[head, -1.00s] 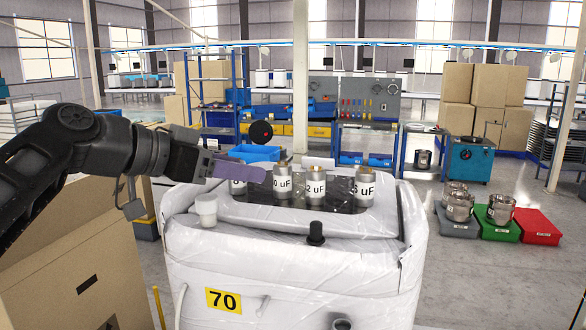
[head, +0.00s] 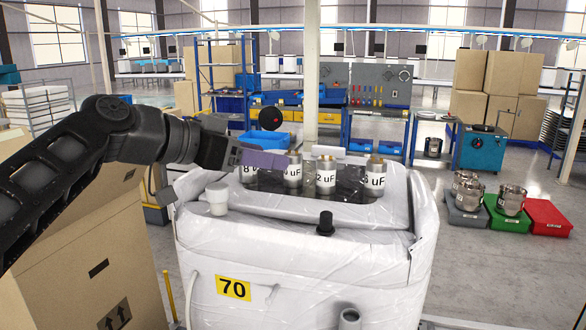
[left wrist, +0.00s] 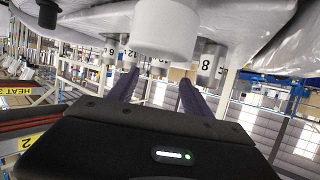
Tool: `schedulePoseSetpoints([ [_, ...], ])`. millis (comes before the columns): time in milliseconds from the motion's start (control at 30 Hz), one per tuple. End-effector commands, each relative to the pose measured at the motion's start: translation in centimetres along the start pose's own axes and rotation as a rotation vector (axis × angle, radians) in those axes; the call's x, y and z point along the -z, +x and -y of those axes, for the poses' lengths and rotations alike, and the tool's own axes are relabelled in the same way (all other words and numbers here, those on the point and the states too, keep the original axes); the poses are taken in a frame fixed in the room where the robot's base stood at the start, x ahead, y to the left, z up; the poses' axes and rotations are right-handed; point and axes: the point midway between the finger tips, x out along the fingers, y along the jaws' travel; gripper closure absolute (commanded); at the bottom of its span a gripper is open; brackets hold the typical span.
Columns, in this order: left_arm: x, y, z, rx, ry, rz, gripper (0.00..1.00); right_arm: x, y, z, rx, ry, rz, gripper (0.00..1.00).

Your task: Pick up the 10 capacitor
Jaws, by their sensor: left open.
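The 10 capacitor (head: 293,175) is a silver can with a white label, "0 uF" showing, upright on top of the white wrapped unit (head: 300,255). Beside it stand the 8 capacitor (head: 249,174) on the left, the 12 capacitor (head: 325,180) and the 6 capacitor (head: 375,181) on the right. My left gripper (head: 283,162) is open, its purple finger covering part of the 10 capacitor's top. In the left wrist view, the 10 capacitor (left wrist: 160,65) shows small between the open fingers (left wrist: 158,92), beyond their tips. Contact cannot be told. My right gripper is out of view.
A white cap (head: 217,198) and a black knob (head: 325,223) stick up at the unit's front. The white cap looms close in the left wrist view (left wrist: 165,30). An open cardboard box (head: 100,250) stands at the left.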

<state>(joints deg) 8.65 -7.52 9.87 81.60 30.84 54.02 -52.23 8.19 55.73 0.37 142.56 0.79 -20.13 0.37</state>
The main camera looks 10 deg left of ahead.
Motion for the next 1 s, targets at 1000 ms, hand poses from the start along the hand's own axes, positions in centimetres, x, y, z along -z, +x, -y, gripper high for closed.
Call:
schedulePoseSetpoints([
  [1000, -0.1, 5.2, 0.0, 0.0, 0.0, 0.0, 0.42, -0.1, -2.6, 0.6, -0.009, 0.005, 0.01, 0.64],
])
